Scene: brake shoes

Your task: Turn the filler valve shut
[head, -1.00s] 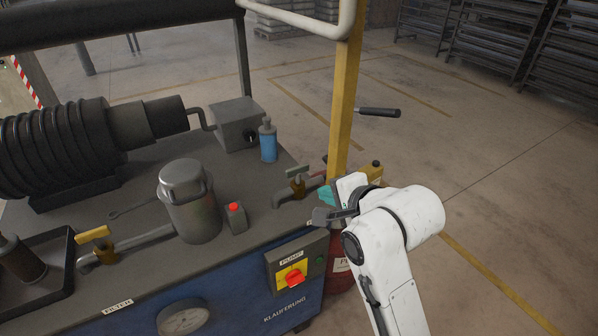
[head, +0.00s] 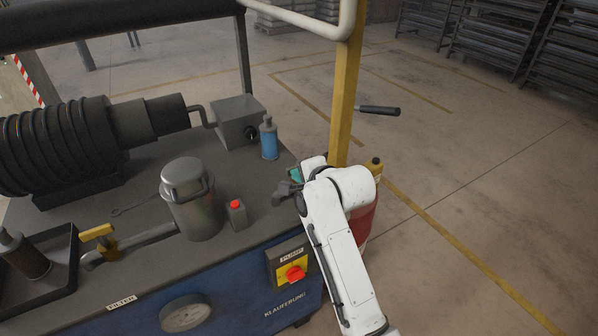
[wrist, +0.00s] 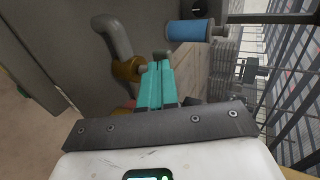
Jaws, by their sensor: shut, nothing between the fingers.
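A valve with a brass body (wrist: 126,69) on a bent grey pipe (wrist: 112,36) stands just left of my fingers in the wrist view. In the head view my gripper (head: 294,174) and arm hide this right-hand valve. My gripper's teal fingers (wrist: 157,72) are shut and empty, beside the brass body; I cannot tell whether they touch its handle. A second valve with a yellow handle (head: 97,232) is on a pipe at the bench's left, behind a label (head: 122,303) that seems to read FILTER. My gripper is far from it.
A blue bottle (head: 269,140) stands near my gripper and also shows in the wrist view (wrist: 188,30). A yellow post (head: 343,100) rises behind. A red cylinder (head: 362,222) stands right of the bench.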

